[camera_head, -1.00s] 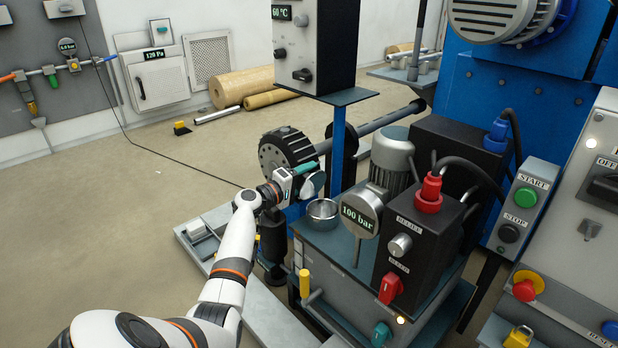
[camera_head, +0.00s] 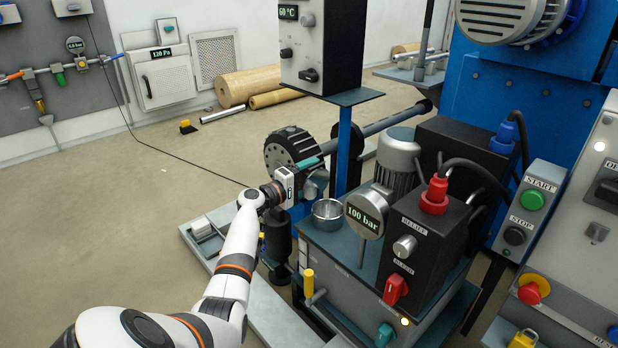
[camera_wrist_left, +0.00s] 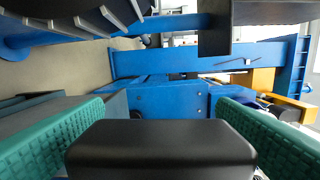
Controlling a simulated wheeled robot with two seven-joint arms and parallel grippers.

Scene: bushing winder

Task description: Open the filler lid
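The round metal filler neck (camera_head: 328,212) stands on top of the tank, and its mouth is uncovered. A grey disc, seemingly the filler lid (camera_head: 317,181), stands raised on edge behind and left of the neck. My left gripper (camera_head: 306,175) is beside the raised disc, left of the neck; whether it touches the disc cannot be told. In the left wrist view its green finger pads (camera_wrist_left: 160,128) are wide apart, with a black block between them in the foreground. The lid is not clearly seen there. My right gripper is not in view.
A 100 bar gauge (camera_head: 364,215) stands close right of the neck. A blue post (camera_head: 343,150) and a black wheel (camera_head: 290,150) stand just behind my gripper.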

